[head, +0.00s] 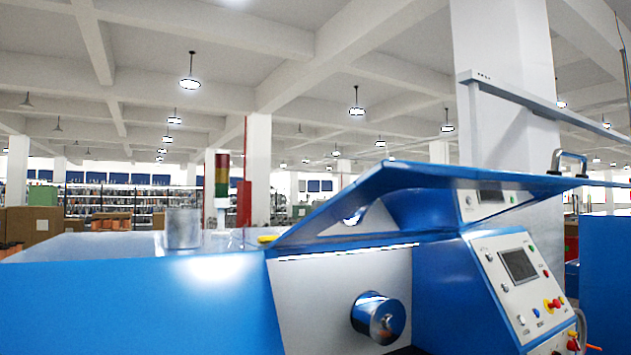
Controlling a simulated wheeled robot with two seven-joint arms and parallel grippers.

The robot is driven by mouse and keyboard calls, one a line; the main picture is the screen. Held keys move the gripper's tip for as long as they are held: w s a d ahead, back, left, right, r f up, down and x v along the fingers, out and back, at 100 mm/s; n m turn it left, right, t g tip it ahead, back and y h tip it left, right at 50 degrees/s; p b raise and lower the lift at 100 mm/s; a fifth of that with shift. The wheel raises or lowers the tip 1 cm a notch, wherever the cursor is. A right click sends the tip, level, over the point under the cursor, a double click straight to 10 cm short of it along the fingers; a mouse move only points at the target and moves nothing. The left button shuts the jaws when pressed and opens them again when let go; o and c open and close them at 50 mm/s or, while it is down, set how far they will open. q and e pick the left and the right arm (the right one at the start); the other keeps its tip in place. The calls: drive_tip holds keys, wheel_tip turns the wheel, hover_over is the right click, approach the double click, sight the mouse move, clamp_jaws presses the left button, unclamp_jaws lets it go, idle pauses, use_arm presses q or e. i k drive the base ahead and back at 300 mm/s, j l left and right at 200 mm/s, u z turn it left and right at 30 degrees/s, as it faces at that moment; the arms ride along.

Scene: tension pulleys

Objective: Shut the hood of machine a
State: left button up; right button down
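A blue machine (130,308) fills the lower part of the head view. Its blue hood (440,175) stands raised and tilted, with a gap between its edge and the machine body. A metal handle (572,158) sits on the hood at its right end. Below the hood are a light grey side panel and a round metal pulley (379,318). No label shows that tells which machine this is. Neither gripper is in the head view.
A control panel (518,280) with a screen, buttons and a red knob faces out at the right. A grey beam (530,108) rises above the hood by a white column. A red-green signal light (222,175) stands behind. Another blue cabinet (607,270) is at the right edge.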

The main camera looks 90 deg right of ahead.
sight(440, 208)
drive_tip(key=z, duration=1.8)
